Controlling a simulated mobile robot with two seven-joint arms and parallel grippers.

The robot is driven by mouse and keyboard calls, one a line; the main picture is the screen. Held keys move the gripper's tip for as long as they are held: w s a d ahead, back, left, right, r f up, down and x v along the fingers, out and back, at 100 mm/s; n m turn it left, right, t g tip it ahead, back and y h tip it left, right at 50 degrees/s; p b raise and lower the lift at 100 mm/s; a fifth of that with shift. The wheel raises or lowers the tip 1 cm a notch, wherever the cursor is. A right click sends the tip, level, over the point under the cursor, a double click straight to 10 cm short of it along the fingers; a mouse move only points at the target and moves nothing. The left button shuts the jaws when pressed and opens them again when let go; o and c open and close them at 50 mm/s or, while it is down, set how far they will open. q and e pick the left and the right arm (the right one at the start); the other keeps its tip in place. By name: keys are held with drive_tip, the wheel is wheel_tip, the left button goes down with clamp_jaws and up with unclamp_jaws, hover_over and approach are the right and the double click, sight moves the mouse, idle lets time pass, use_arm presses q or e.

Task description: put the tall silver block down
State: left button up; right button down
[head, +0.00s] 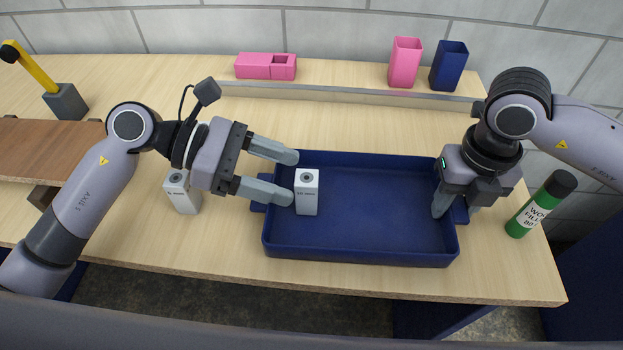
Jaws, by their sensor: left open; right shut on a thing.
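A silver block (307,197) with a dark round mark on top stands upright inside the blue tray (360,255), near its left wall. My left gripper (294,178) is open, its fingertips over the tray's left wall and close beside the block. I cannot tell whether a finger touches it. A second silver block (183,196) stands on the table left of the tray, partly hidden by my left arm. Which block is taller is hard to tell. My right gripper (456,207) is shut on the tray's right side, at its handle, which the fingers mostly hide.
A pink box (265,66), a pink cup (405,62) and a navy cup (449,66) stand at the back. A brown board (45,150) and a grey block with a yellow arm (65,101) are left. The tray's middle is empty.

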use_arm(q)
drive_tip(key=v, duration=0.5)
drive_tip(key=shift+a+r, duration=0.25)
drive_tip(key=shift+a, duration=0.05)
use_arm(e)
drive_tip(key=c, duration=0.6)
unclamp_jaws()
drive_tip(key=shift+c, duration=0.2)
